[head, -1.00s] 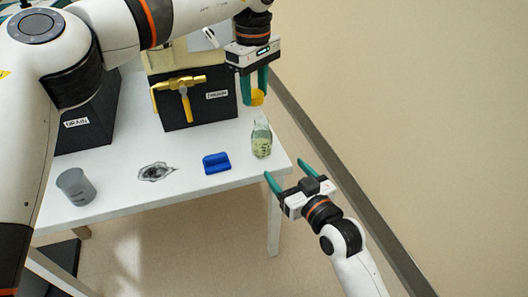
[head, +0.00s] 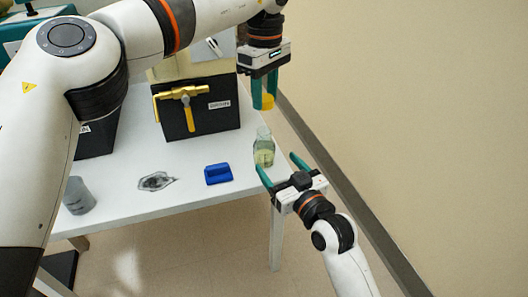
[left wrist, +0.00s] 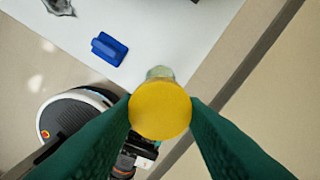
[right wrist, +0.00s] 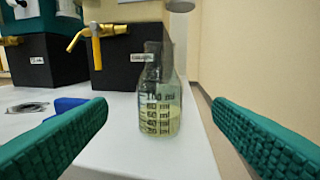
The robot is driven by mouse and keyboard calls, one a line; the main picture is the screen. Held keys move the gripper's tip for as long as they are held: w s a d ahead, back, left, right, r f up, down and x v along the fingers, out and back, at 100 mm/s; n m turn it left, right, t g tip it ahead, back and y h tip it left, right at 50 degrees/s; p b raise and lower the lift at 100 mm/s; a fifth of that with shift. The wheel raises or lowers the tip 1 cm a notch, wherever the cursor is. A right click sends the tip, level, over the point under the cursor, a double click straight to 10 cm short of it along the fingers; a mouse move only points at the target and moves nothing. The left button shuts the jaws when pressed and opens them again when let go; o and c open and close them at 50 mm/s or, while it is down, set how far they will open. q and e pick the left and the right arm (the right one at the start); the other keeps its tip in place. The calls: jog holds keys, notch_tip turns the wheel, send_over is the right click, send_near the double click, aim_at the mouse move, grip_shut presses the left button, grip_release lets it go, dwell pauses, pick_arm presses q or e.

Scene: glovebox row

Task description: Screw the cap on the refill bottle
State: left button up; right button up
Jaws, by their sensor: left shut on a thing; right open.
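The refill bottle (head: 264,150) is clear glass with pale yellow-green liquid and volume marks. It stands upright and uncapped at the right end of the white table, and shows in the right wrist view (right wrist: 160,100). My left gripper (head: 265,103) is shut on the yellow cap (head: 268,102), holding it above the bottle. In the left wrist view the cap (left wrist: 160,109) hides most of the bottle (left wrist: 160,73). My right gripper (head: 278,170) is open and empty at the table's edge, its fingers either side of the bottle's line but short of it.
A grey cup (head: 78,196) stands at left. A black box (head: 200,112) with a yellow valve (head: 183,95) stands behind. The wall is at right.

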aim_at(269, 155)
jog(key=x, duration=0.7)
jog(key=shift+w+a, duration=0.15)
jog(key=shift+w, duration=0.1)
jog(key=c, duration=1.4)
pick_arm(q)
jog(key=shift+f, duration=2.5)
pick_arm(e)
jog(key=shift+c, duration=0.2)
